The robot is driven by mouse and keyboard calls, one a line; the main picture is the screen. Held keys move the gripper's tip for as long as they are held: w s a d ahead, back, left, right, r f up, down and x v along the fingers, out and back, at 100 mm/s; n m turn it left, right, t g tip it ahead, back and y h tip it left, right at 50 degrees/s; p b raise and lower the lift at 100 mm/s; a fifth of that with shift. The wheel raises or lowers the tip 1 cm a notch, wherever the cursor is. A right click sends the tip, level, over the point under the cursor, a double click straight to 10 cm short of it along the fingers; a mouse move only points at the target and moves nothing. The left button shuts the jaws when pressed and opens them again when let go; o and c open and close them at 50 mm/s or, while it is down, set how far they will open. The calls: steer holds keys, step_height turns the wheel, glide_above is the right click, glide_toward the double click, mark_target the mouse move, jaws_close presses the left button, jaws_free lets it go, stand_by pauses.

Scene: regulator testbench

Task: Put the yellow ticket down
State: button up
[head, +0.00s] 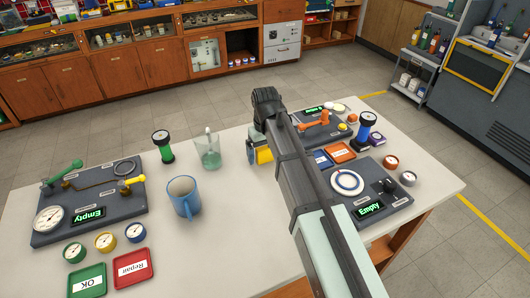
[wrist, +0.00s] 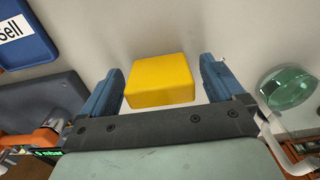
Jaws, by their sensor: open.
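The yellow ticket (wrist: 160,80) shows as a thick yellow block between the two blue fingers of my gripper (wrist: 162,66) in the wrist view. The fingers stand open on either side of it, with a narrow gap on the right; the left side is too close to tell. Pale tabletop shows beyond it. In the head view, the ticket (head: 264,156) is a small yellow patch at my gripper (head: 259,153), near the back edge of the table, partly covered by my arm. Whether its underside rests on the table is hidden.
A glass beaker (head: 208,152) stands left of my gripper, and a blue mug (head: 184,196) is nearer the front. Right of my gripper are a grey board with an orange valve (head: 322,119) and small trays. A blue "Sell" tray (wrist: 25,35) shows in the wrist view.

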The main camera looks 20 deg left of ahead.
mark_target(265, 147)
steer(key=shift+r, duration=0.1)
step_height(265, 147, up, 12)
stand_by(0.6)
stand_by(0.4)
